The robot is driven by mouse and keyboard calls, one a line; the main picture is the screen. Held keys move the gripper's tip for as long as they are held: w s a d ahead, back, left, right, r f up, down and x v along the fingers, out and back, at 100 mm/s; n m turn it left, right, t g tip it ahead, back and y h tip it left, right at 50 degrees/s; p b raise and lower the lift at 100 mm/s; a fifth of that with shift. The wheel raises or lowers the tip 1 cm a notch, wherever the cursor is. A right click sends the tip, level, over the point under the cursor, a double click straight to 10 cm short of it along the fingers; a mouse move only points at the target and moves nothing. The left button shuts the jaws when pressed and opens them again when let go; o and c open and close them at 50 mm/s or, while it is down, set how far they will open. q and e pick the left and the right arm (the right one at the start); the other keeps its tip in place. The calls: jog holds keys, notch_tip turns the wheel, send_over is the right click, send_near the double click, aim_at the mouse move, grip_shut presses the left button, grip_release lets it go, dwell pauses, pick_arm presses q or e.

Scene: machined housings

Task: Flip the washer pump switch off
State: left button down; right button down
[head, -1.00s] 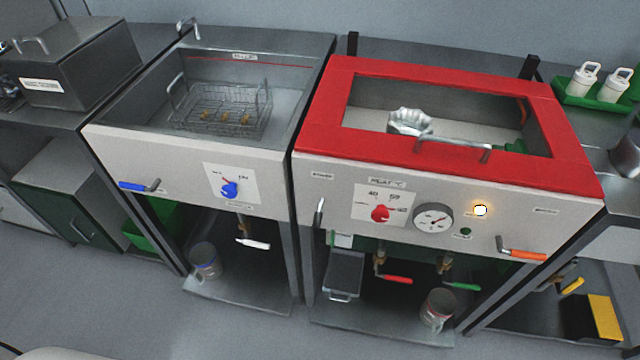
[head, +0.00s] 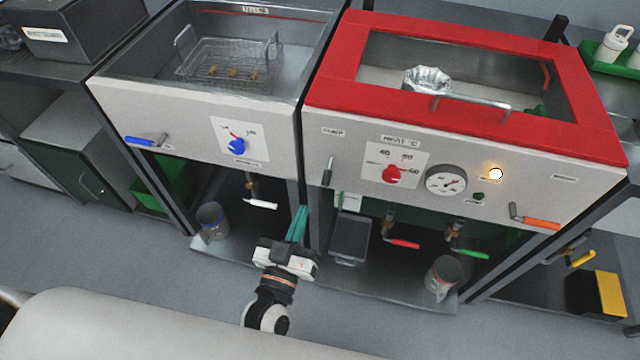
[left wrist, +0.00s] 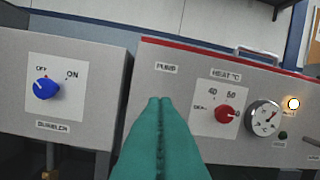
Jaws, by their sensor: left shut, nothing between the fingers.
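The washer is the unit with the red lid frame (head: 470,128); its pale front panel (head: 540,190) carries a PUMP label (head: 333,132) at its left end. The pump switch (head: 328,170) is a small slim lever below that label, standing about upright. My left gripper (head: 301,212) is shut and empty, its teal fingers pointing up, below and left of the switch in the head view and apart from it there. In the left wrist view the fingers (left wrist: 160,102) end below the PUMP label (left wrist: 166,68) and the switch is not visible. My right gripper is not in view.
The washer panel also has a red heat knob (head: 391,174), a gauge (head: 446,182), a lit lamp (head: 496,174) and an orange-handled lever (head: 540,223). The neighbouring unit has a blue knob (head: 237,146) and a blue-handled lever (head: 140,141). Valves and a jar (head: 443,278) are below.

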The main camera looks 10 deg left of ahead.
aim_at(328, 173)
pick_arm(q)
jog(key=w+d+f, duration=0.1)
jog(key=w+f, duration=0.1)
jog(key=w, duration=0.8)
jog(key=shift+w+d+f, duration=0.25)
jog(key=shift+d, duration=0.05)
jog(key=f+t+b, duration=0.1)
jog(key=b, duration=0.2)
jog(key=f+t+b, duration=0.1)
jog(key=b, duration=0.2)
jog(key=shift+w+a+f+b, duration=0.2)
jog(key=shift+f+b, duration=0.1)
jog(key=shift+f, duration=0.05)
